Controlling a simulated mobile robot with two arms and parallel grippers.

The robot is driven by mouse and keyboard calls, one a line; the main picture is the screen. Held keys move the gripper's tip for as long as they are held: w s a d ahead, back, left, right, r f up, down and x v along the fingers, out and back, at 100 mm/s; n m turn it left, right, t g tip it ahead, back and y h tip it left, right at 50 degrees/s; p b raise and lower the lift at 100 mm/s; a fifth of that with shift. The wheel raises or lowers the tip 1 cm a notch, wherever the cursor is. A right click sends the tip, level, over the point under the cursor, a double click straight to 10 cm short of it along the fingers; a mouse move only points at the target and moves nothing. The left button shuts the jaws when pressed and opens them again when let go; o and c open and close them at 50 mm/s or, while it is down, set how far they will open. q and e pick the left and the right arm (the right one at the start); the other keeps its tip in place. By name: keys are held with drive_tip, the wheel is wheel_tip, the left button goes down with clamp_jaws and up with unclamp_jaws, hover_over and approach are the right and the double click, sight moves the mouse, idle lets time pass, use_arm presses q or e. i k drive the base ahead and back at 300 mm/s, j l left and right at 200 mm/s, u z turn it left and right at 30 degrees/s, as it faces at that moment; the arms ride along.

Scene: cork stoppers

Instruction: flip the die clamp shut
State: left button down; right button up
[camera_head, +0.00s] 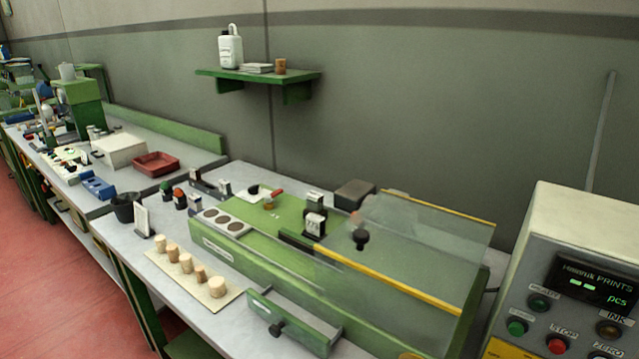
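A green printing machine (235,258) stands on the grey bench, with a clear guard (425,225) edged in yellow over its right part. On its bed, left of the guard, is a small fitting with a red-tipped lever (276,193), which may be the die clamp. A brown piece like a cork (269,203) sits beside it. The fitting is too small to tell whether the clamp is open or shut. A black block with a white label (315,225) stands at the guard's left edge. Neither of my grippers is in view.
A pale board (222,304) with several corks (186,262) lies in front of the machine, beside a green tray with a black knob (300,325). A control box (580,265) stands at right. Stamps, a black cup (126,207) and a red tray (156,164) are at left.

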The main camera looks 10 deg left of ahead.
sight(268, 198)
drive_tip(key=i+j+z, duration=0.1)
drive_tip(key=j+z, duration=0.35)
drive_tip(key=j, duration=0.2)
drive_tip(key=j+z, duration=0.45)
drive_tip(key=j, duration=0.7)
drive_tip(key=k+j, duration=0.15)
drive_tip(key=j, duration=0.4)
drive_tip(key=z, duration=0.05)
